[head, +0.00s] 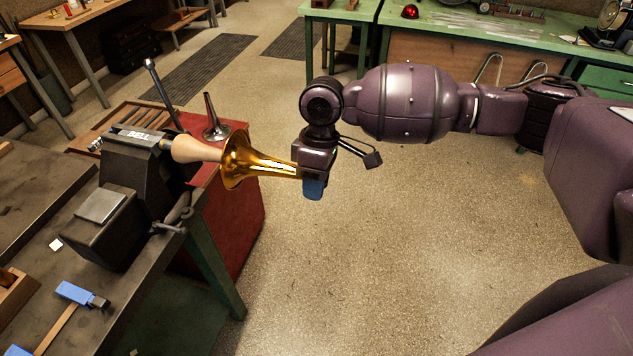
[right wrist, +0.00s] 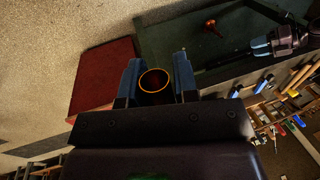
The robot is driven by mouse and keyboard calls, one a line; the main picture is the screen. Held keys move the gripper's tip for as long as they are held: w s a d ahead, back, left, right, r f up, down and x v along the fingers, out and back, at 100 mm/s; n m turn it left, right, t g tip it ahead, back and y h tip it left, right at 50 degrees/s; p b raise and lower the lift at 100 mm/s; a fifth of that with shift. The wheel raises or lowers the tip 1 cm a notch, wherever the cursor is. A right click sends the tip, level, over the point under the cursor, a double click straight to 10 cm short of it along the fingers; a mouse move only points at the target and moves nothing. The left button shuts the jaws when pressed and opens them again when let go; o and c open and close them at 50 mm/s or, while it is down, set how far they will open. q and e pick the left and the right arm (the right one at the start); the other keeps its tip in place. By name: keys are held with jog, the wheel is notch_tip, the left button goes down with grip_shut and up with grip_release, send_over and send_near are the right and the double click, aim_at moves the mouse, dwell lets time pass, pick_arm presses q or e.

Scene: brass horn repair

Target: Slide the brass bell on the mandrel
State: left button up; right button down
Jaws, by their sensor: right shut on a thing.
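The brass bell (head: 240,158) is a shiny golden flare with its wide mouth facing left. My right gripper (head: 312,187) is shut on its narrow right end, holding it in the air. In the right wrist view the bell (right wrist: 154,80) shows as a round brass rim between the blue finger pads. The mandrel (head: 195,149) is a pale tapered piece sticking out to the right from a black holder (head: 140,150) marked BELL. Its right end meets the bell's mouth in the picture; how far it reaches inside is hidden. My left gripper is not in the head view.
The holder stands on a dark bench (head: 125,300) with a blue-headed hammer (head: 78,294). A red cabinet (head: 235,205) stands behind, with a metal cone (head: 214,125) on top. Open floor (head: 350,270) lies below and right of the bell. Green benches (head: 470,35) stand at the back.

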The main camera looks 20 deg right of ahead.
aim_at(295, 179)
jog(key=shift+w+a, duration=0.6)
jog(key=shift+a, duration=0.25)
jog(key=shift+w+a, duration=0.55)
jog(key=shift+a, duration=0.3)
dwell(0.9)
jog(key=shift+w+a, duration=0.95)
jog(key=shift+a, duration=0.45)
jog(key=shift+w+a, duration=0.9)
jog(key=shift+a, duration=0.45)
jog(key=shift+w+a, duration=0.95)
jog(key=shift+a, duration=0.45)
jog(key=c, duration=0.8)
grip_release()
jog(key=b+v, duration=0.1)
jog(key=v, duration=1)
jog(key=shift+d+f, duration=0.1)
